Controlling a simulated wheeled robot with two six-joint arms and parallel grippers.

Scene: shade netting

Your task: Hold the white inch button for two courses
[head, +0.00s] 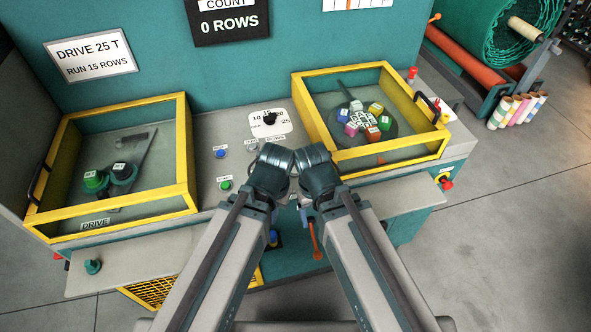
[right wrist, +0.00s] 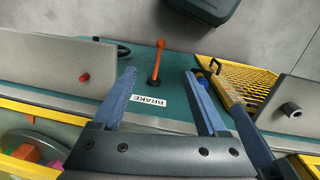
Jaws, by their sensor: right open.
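A pale round button (head: 252,145) stands on the grey control panel near the dial; its label is too small to read, so I cannot tell whether it is the white inch button. My right gripper (right wrist: 160,75) is open and empty, pointing down at the front of the machine. Its fingers lie either side of the orange brake lever (right wrist: 160,62) in the right wrist view, apparently apart from it. A bar beside it looks like part of my left gripper (right wrist: 245,130); its jaws are hidden. In the head view my wrists cover part of the panel.
A blue button (head: 222,153) and green button (head: 226,185) are left of my wrists. A dial (head: 269,120) is behind. Yellow-framed guards stand left (head: 185,150) and right (head: 345,154). The counter (head: 229,24) reads 0 rows. A red knob (right wrist: 84,77) projects from the front.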

